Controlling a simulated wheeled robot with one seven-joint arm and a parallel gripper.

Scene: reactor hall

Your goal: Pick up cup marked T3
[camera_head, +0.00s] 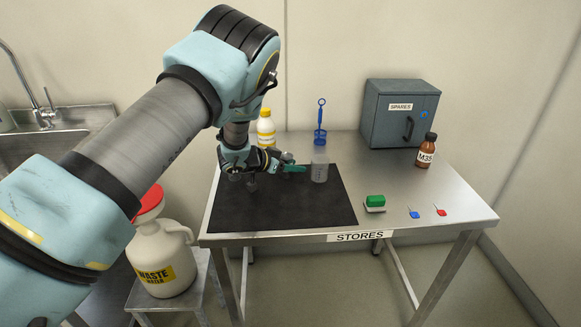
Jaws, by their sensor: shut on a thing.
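A pale, see-through cup (320,169) stands upright at the back right part of the black mat (285,210) on the steel table. Its marking is too small to read. My gripper (308,169) reaches in from the left and is shut on the cup at its left side. The arm's wrist hangs over the mat's left part. I cannot tell whether the cup's base touches the mat. The far finger is hard to make out.
A grey SPARES cabinet (385,125) and a brown M35 bottle (426,152) stand right. A green-white block (375,203), blue tag (414,214) and red tag (440,211) lie front right. A waste jug (160,250) stands left.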

